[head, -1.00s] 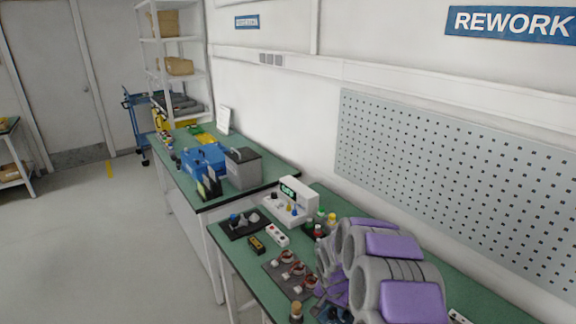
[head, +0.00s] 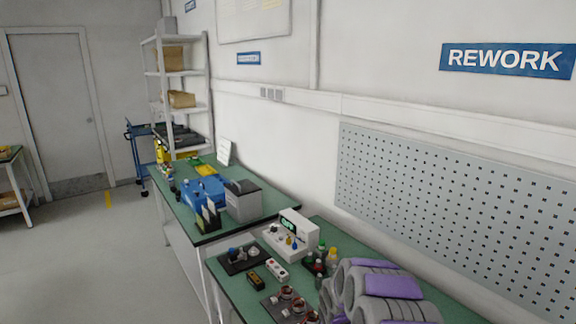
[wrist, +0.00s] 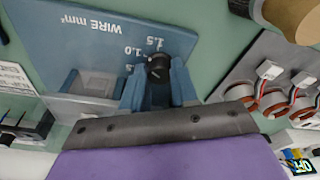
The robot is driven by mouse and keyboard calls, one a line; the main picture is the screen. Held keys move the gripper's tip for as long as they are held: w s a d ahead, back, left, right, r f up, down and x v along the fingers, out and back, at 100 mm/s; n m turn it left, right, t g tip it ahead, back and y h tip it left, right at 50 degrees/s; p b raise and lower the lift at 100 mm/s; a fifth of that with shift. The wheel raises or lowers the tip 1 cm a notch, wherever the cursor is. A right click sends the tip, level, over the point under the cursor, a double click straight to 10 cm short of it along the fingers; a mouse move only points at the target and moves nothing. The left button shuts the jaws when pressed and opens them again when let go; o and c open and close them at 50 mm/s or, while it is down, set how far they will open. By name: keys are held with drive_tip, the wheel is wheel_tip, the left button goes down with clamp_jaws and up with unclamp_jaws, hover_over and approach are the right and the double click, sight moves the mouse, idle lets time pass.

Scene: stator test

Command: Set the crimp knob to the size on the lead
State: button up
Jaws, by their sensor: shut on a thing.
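The crimp knob (wrist: 159,68) is a small black dial on a blue panel (wrist: 80,40) in the wrist view. The panel reads "WIRE mm²", upside down here, with 1.5, 1.0 and a partly covered third mark beside the knob. My gripper (wrist: 158,82) has its blue fingers shut on the knob, one on each side. I cannot tell for sure which mark the knob points at. Leads with white tags (wrist: 270,70) rise from copper coils at the right of the wrist view; no size on them is readable. The knob is not visible in the head view.
A brown cylindrical thing (wrist: 290,15) stands close at the wrist view's top right. In the head view, a white meter (head: 292,233), small bottles (head: 325,258) and a row of coils (head: 288,300) share the green bench (head: 240,290). A pegboard (head: 450,190) hangs behind.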

drive_tip(key=shift+w+f+m+b, duration=0.1)
drive_tip(key=shift+f+m+b, duration=0.1)
drive_tip(key=shift+m+b, duration=1)
drive_tip(key=m+b, duration=0.2)
drive_tip(key=m, duration=0.1)
drive_tip(key=shift+g+h, duration=0.3)
drive_tip(key=shift+h, duration=0.1)
drive_tip(key=m+b, duration=0.1)
drive_tip(key=m, duration=0.1)
drive_tip(key=shift+m, duration=0.4)
drive_tip(key=shift+a+r+m+g, duration=0.15)
drive_tip(key=shift+m+g, duration=0.25)
drive_tip(key=shift+m, duration=0.5)
drive_tip(key=shift+m, duration=0.7)
drive_tip(key=o, duration=0.8)
drive_tip(key=shift+d, duration=0.2)
